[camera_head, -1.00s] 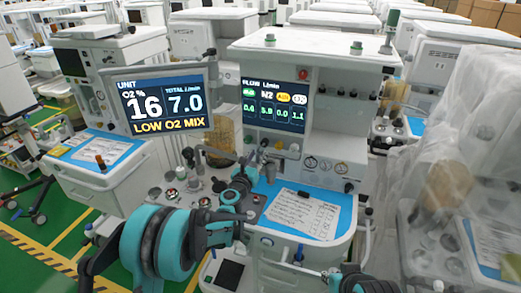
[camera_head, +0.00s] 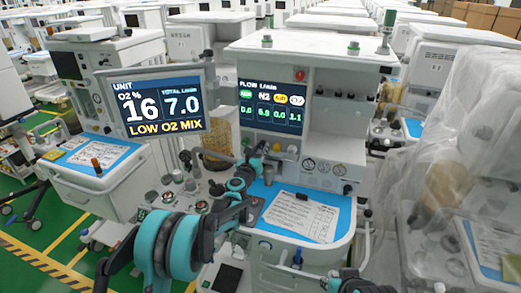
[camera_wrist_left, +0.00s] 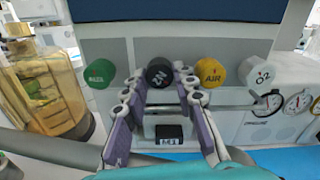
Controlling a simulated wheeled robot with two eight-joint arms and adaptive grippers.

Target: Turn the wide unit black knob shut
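The black knob (camera_wrist_left: 159,73), marked N2, is in a row of knobs on the front of the wide unit (camera_head: 300,65), under its flow screen (camera_head: 273,105). In the left wrist view my left gripper (camera_wrist_left: 157,84) is open, with one finger on each side of the black knob. Gaps show between knob and fingertips; I cannot tell whether the fingertips reach past its face. In the head view my left gripper (camera_head: 257,158) is at the knob row and hides the black knob. My right gripper is not in view; part of my right arm shows at the bottom edge.
A green knob (camera_wrist_left: 99,73) is left of the black one; a yellow AIR knob (camera_wrist_left: 208,72) and white O2 knob (camera_wrist_left: 255,72) are right. A horizontal bar (camera_wrist_left: 225,107) runs below. A screen (camera_head: 158,102) reads LOW O2 MIX. An amber canister (camera_wrist_left: 45,95) stands left.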

